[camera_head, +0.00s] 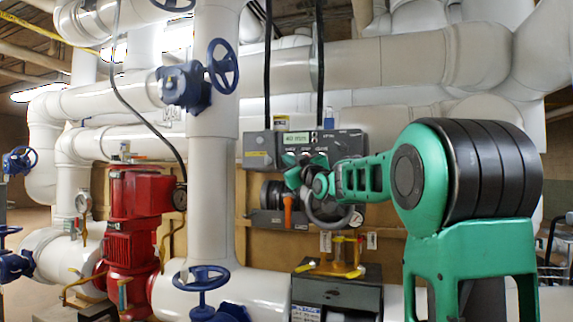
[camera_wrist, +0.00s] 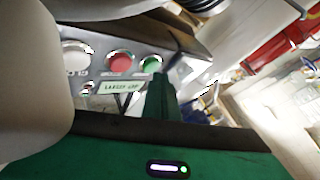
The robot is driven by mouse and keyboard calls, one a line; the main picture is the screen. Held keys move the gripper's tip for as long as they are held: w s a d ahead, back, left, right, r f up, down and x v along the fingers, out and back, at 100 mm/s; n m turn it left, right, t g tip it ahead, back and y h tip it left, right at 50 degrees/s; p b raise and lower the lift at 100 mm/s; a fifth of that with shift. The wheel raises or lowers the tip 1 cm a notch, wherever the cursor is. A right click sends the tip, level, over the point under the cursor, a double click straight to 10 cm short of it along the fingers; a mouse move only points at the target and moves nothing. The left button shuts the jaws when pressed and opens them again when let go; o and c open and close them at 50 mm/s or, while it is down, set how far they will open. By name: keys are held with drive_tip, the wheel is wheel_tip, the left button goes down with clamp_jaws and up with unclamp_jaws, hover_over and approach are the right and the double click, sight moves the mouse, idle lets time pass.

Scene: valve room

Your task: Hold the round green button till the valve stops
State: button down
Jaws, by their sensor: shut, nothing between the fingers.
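The round green button (camera_wrist: 151,64) shows in the wrist view on a grey panel, at the end of a row beside a red button (camera_wrist: 119,62) and a white one (camera_wrist: 76,57). My gripper (camera_wrist: 160,84) is shut and empty, its green fingers reaching up to the green button's lower edge and partly covering it. I cannot tell whether the tip touches or presses it. In the head view my gripper (camera_head: 294,161) is at the lower front of the grey control box (camera_head: 349,143) and hides the button. The box has a small lit display (camera_head: 296,138), too small to read surely.
Below the box are a dark round fitting and an orange handle (camera_head: 288,211). A red pump (camera_head: 134,200), blue handwheels (camera_head: 222,66) and thick white pipes (camera_head: 212,170) stand to the left.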

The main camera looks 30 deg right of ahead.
drive_tip(key=shift+s+a, duration=0.2)
drive_tip(key=shift+a, duration=0.1)
drive_tip(key=shift+s+a, duration=0.8)
drive_tip(key=shift+a, duration=0.2)
drive_tip(key=shift+s+a, duration=0.75)
drive_tip(key=shift+a, duration=0.2)
drive_tip(key=s+f+m+g, duration=0.2)
drive_tip(key=s+f+g, duration=0.25)
drive_tip(key=f, duration=0.55)
drive_tip(key=s+d+f+m+g, duration=0.1)
drive_tip(key=s+f+m+g, duration=0.15)
drive_tip(key=s+f, duration=0.55)
drive_tip(key=s+f+m+g, duration=0.1)
drive_tip(key=s+f+g, duration=0.25)
drive_tip(key=f, duration=0.95)
drive_tip(key=s+a+f+m+g+y, duration=0.1)
drive_tip(key=s+a+f+g, duration=0.1)
drive_tip(key=s+f, duration=0.4)
drive_tip(key=s+a+f+m+g+y, duration=0.1)
drive_tip(key=s+f+g, duration=0.4)
drive_tip(key=s, duration=0.8)
drive_tip(key=s+a+f+m+g+y, duration=0.1)
drive_tip(key=s+a+f+g, duration=0.3)
drive_tip(key=s, duration=0.5)
wheel_tip(320, 180, down, 3)
drive_tip(key=shift+s+a+r+m+y, duration=0.15)
drive_tip(key=shift+a+m+y, duration=0.25)
drive_tip(key=shift+m, duration=0.45)
